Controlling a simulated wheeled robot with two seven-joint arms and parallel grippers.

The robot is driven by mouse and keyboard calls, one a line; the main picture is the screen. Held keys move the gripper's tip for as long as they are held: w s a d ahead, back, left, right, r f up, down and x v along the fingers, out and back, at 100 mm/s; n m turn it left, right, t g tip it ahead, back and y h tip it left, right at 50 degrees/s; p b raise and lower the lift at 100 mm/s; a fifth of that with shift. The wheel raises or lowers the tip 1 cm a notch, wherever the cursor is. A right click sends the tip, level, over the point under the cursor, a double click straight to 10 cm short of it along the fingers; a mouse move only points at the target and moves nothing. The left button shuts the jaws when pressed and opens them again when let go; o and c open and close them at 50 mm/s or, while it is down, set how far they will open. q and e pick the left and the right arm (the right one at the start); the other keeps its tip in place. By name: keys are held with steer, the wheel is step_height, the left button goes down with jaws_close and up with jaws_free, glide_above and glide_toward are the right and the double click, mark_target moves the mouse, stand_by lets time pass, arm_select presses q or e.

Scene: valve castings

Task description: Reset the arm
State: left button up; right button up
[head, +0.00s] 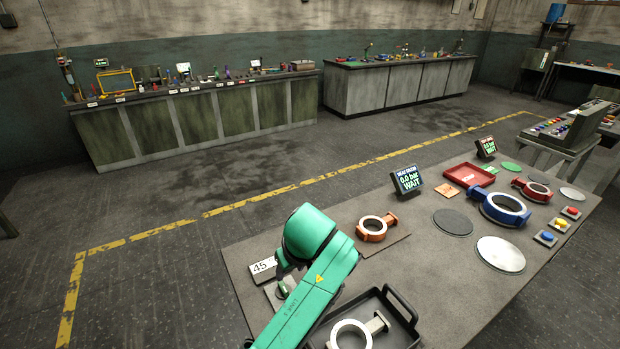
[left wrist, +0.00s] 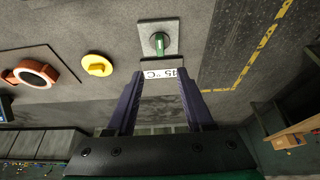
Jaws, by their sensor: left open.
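My green left arm (head: 318,270) rises from the bottom of the head view and bends over the near left part of the bench. Its gripper is mostly hidden behind the arm there. In the left wrist view my left gripper (left wrist: 161,80) is open, with two dark purple fingers apart and nothing held between them. Past the fingertips, a green peg-like handle (left wrist: 158,43) stands on a pale square plate (left wrist: 172,24), apart from the fingers. A white temperature label (head: 263,267) lies by that plate and shows between the fingers in the wrist view. My right gripper is not in view.
A black tray (head: 401,306) with a white ring casting (head: 350,335) is close to my arm. An orange ring casting (head: 372,229), a blue one (head: 506,207) and a red tray (head: 468,175) lie further right. A yellow knob (left wrist: 97,65) shows in the wrist view.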

arm_select(q)
steer(key=s+a+f+m, duration=0.1)
steer(key=s+a+f, duration=0.1)
steer(key=s+f, duration=0.1)
steer(key=s+a+f+m+h, duration=0.1)
steer(key=s+a+f, duration=0.1)
steer(key=f, duration=0.1)
steer(key=s+a+f+m+h, duration=0.1)
steer(key=s+a+f+m, duration=0.1)
steer(key=s+f, duration=0.1)
steer(key=shift+s+a+f+g, duration=0.3)
steer(key=shift+s+f+g, duration=0.05)
steer(key=shift+g, duration=0.05)
steer(key=s+a+f+m, duration=0.2)
steer(key=s+a+m, duration=0.3)
steer(key=s+a, duration=0.5)
step_height(320, 180, down, 22)
steer(key=s+d, duration=0.1)
steer(key=s, duration=0.2)
steer(key=s+a+f+g+b, duration=0.1)
steer(key=s+a+f, duration=0.2)
steer(key=s+f, duration=1.2)
steer(key=shift+s+f+g, duration=0.35)
steer(key=shift+s+g, duration=0.05)
steer(key=shift+s, duration=0.4)
